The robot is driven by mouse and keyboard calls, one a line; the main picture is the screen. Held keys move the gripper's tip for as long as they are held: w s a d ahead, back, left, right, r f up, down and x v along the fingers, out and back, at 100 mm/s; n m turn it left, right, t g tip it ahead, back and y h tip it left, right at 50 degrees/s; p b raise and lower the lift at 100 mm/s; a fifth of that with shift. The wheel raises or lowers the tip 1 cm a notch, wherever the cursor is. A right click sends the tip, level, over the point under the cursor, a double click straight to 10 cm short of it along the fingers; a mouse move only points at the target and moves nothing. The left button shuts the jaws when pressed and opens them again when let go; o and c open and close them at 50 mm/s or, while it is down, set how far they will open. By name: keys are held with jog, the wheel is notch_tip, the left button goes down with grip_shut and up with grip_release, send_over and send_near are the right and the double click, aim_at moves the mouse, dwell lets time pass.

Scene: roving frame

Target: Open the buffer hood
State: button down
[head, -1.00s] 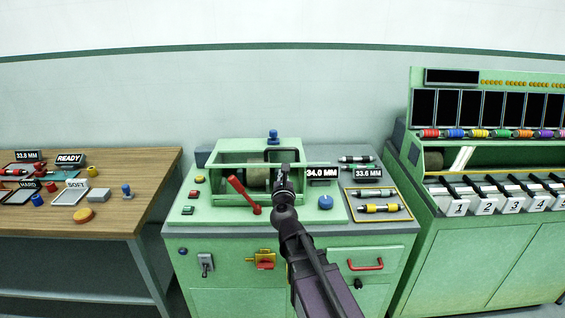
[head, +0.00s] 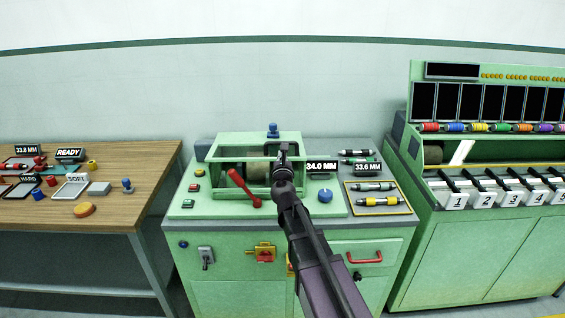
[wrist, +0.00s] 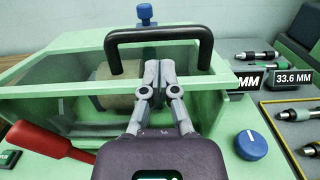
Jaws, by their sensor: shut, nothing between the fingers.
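The buffer hood (head: 232,138) is a green-framed, see-through cover on the green machine, and it looks closed. Its black handle (wrist: 158,38) arches across the top of the wrist view; in the head view it is partly hidden by my gripper. A tan buffing wheel (wrist: 117,88) shows through the hood. My gripper (wrist: 160,64) is shut and empty. It also shows in the head view (head: 283,148). Its fingertips appear between the handle's two legs, just below the crossbar. I cannot tell whether they touch it.
A red lever (head: 245,190) stands left of the gripper, near the hood's front. A blue knob (head: 325,195) and a 34.0 MM display (head: 321,167) are at right. A yellow-edged tray (head: 350,204) holds tools. A blue-topped post (head: 273,131) stands behind the hood.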

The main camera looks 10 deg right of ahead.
jog(key=shift+w+d, duration=0.1)
jog(key=shift+w, duration=1.45)
jog(key=shift+w+r+p, duration=0.25)
jog(key=shift+r+p, duration=0.5)
jog(key=shift+w+r+p, duration=0.35)
jog(key=shift+r+p, duration=0.4)
jog(key=w+r+p, duration=0.5)
jog(key=shift+d+r, duration=0.15)
jog(key=shift+d, duration=0.1)
